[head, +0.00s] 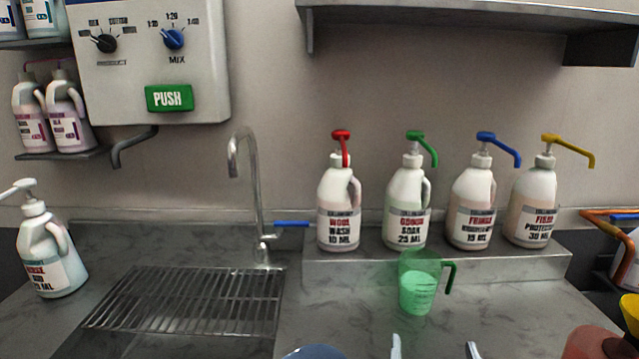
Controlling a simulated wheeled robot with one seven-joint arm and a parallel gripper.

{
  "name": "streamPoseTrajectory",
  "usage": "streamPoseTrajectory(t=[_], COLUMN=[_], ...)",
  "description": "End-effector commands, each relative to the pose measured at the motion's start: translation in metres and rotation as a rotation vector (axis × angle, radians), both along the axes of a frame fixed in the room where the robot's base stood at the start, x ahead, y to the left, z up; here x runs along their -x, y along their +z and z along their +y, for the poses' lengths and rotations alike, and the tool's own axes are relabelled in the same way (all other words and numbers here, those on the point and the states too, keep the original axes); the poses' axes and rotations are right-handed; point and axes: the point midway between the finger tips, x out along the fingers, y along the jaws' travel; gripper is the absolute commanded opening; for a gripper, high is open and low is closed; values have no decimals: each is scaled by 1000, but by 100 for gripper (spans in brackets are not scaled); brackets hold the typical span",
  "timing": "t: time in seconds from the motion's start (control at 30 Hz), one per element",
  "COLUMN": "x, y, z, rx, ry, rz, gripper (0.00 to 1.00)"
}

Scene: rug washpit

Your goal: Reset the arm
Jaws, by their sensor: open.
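My gripper (434,348) shows only as two pale fingertips at the bottom edge, right of the middle. The fingertips are apart with nothing seen between them. The rest of my gripper and arm is out of view. A clear green measuring jug (416,291) with a dark green handle on its right stands upright on the counter, beyond the fingertips and apart from them. Its lower part looks filled with pale green contents.
A raised ledge (440,265) holds pump bottles with red (339,205), green (407,205), blue (471,205) and yellow (533,205) pumps. A tap (250,190) rises behind a drain grate (185,300). A white pump bottle (50,255) stands left. Blue (315,352) and reddish (590,343) objects are cut off below.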

Motion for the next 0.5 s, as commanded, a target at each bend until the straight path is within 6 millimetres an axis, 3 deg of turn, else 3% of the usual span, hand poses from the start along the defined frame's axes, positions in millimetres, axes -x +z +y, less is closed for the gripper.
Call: streamPoseTrajectory(t=[0.27,0.5], x=[1,23], y=[26,28], z=[9,13], rx=[35,29], ry=[56,96], rz=[-85,-136], gripper=[100,100])
